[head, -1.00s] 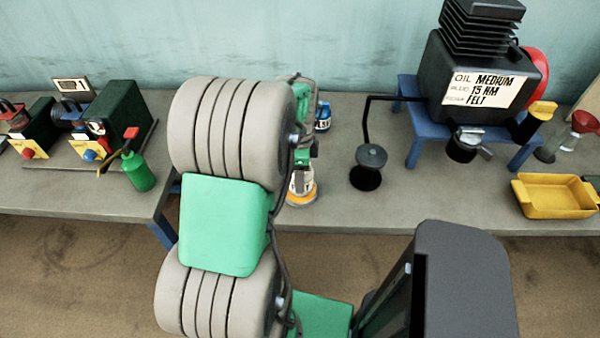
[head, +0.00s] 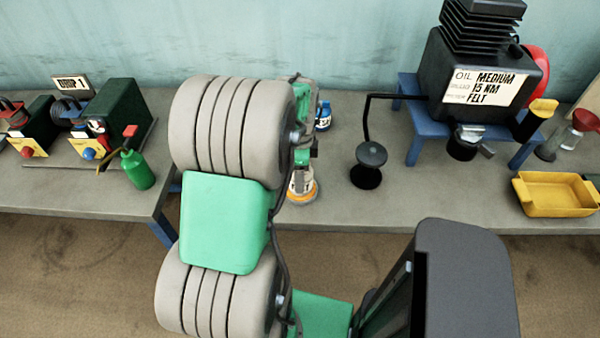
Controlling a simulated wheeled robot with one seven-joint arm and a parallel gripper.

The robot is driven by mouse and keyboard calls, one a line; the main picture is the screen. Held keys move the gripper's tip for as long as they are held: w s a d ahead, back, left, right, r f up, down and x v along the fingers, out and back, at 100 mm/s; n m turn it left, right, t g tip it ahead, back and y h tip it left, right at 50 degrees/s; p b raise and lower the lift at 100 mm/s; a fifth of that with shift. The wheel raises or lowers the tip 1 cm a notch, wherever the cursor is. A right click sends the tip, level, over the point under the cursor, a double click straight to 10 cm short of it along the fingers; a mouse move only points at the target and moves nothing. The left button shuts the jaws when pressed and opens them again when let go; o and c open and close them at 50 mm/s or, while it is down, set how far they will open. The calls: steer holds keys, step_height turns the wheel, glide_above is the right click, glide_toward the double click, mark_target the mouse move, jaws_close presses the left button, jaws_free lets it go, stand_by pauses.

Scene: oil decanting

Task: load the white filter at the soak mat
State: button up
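My own arm fills the middle of the head view and hides part of the bench behind it. I cannot make out my gripper's fingers, so whether they hold anything does not show. I cannot pick out a white filter or a soak mat with certainty. A whitish item with an orange ring around its base (head: 303,188) shows beside my arm links on the bench, partly hidden by them.
A black engine (head: 440,75) labelled medium, 15 Nm, felt stands on a blue stand (head: 413,150). A yellow tray (head: 552,210) lies right, a black round-based stand (head: 366,178) centre. A green oil can (head: 138,170) stands left near dark green units (head: 118,112). Front-centre bench is fairly clear.

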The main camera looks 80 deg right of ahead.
steer(key=shift+f, duration=0.1)
stand_by(0.4)
step_height(320, 180, up, 7)
steer(key=p, duration=0.5)
steer(key=shift+w, duration=0.1)
